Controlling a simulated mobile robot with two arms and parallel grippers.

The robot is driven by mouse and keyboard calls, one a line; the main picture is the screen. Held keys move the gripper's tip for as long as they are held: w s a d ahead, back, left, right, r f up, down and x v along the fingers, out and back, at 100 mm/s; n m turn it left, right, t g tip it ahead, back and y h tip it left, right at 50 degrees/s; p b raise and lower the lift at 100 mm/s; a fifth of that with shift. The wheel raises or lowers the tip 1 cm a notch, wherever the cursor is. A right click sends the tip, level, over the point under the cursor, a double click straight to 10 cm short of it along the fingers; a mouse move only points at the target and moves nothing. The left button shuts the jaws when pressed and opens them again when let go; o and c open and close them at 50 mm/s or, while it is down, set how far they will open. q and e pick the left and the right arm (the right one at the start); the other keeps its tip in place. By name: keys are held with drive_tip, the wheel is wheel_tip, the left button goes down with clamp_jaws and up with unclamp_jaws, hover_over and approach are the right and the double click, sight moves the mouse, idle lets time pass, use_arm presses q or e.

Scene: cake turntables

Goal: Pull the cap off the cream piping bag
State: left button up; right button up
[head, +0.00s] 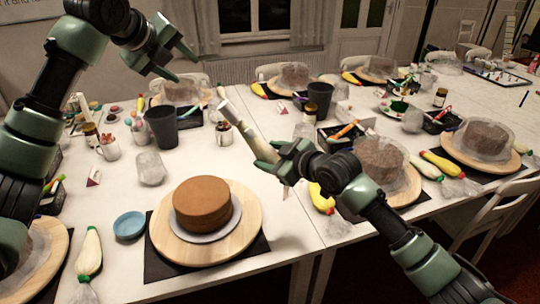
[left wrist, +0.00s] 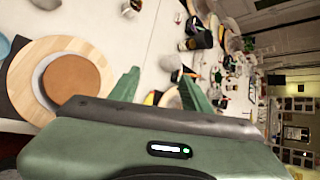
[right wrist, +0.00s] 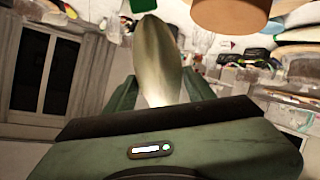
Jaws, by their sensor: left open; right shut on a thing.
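My right gripper (head: 270,158) is shut on the cream piping bag (head: 243,128), which is held tilted above the table with its narrow end up and to the left. A pale cap (head: 226,106) appears to be at that upper end. In the right wrist view the bag (right wrist: 157,55) stands between the fingers.
A brown cake (head: 203,200) stands on a wooden turntable (head: 165,240) at the front. A blue bowl (head: 129,226) and another piping bag (head: 89,252) lie left of it. A dark cup (head: 162,128) and a clear crumpled cup (head: 150,168) stand behind. More cakes fill the right side.

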sight(222, 106)
use_arm(q)
drive_tip(key=s+d+f+m+g+h, duration=0.2)
drive_tip(key=s+d+f+g, duration=0.15)
drive_tip(key=s+d, duration=0.3)
use_arm(e)
drive_tip(key=shift+r, duration=0.1)
use_arm(q)
drive_tip(key=shift+t, duration=0.25)
drive_tip(key=shift+a+x, duration=0.2)
drive_tip(key=shift+x, duration=4.35)
drive_tip(key=shift+w, duration=0.2)
clamp_jaws()
use_arm(e)
drive_tip(key=shift+o, duration=0.9)
drive_tip(key=shift+c, duration=0.2)
use_arm(q)
drive_tip(key=a+r, duration=0.1)
drive_tip(key=r, duration=0.1)
drive_tip(key=a+r, duration=0.2)
drive_tip(key=shift+a+r, duration=0.2)
drive_tip(key=shift+r, duration=0.2)
drive_tip(key=shift+f, duration=0.1)
